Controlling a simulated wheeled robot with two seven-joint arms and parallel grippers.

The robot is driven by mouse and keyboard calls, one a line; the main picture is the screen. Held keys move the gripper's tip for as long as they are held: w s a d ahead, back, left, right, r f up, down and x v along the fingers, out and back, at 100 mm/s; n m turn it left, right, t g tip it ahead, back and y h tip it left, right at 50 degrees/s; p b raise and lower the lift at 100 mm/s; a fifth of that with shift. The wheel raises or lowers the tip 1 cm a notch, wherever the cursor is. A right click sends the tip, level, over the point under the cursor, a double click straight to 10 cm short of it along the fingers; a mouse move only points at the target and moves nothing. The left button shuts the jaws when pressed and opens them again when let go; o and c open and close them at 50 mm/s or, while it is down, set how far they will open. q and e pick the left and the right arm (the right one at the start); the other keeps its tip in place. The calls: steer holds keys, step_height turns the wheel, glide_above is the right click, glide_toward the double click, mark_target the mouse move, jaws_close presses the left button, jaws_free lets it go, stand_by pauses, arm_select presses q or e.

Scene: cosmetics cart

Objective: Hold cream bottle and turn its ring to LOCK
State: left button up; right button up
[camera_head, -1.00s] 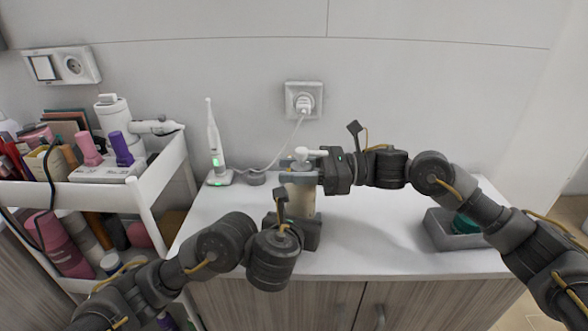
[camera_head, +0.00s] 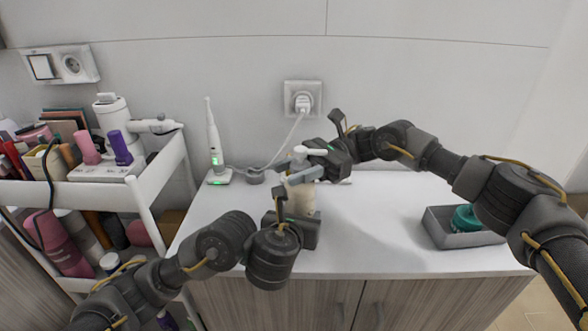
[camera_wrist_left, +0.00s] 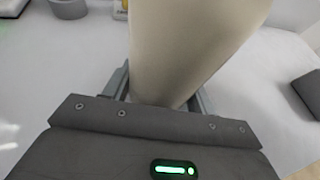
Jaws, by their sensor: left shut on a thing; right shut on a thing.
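The cream bottle (camera_head: 301,201) stands upright on the white counter, a beige body with a white pump head (camera_head: 311,151) on top. It fills the upper middle of the left wrist view (camera_wrist_left: 190,45). My left gripper (camera_head: 290,218) is shut on the lower body of the bottle; its fingers show on both sides of the bottle in the left wrist view. My right gripper (camera_head: 306,172) is shut at the bottle's neck, just under the pump head, and is tilted. The ring is hidden by the right fingers, and I cannot read any mark on it.
An electric toothbrush (camera_head: 214,145) stands on its charger at the back, its cable running to the wall socket (camera_head: 303,98). A grey tray (camera_head: 462,228) with a teal jar (camera_head: 466,218) sits at the right. A cosmetics cart (camera_head: 158,178) stands at the left.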

steer(key=shift+s+n+g+h, duration=0.1)
steer(key=shift+n+g+h, duration=1)
steer(key=shift+g+h, duration=0.25)
steer(key=shift+d+g, duration=0.1)
steer(key=shift+g, duration=0.15)
steer(key=o, duration=1)
arm_select(q)
steer(key=o, duration=1.3)
steer(key=shift+s, duration=0.1)
steer(key=shift+s+r, duration=0.25)
steer(key=shift+s, duration=0.4)
steer(key=v, duration=1)
steer(key=shift+s+a+r, duration=0.1)
steer(key=shift+s+a, duration=0.05)
steer(key=shift+a, duration=0.1)
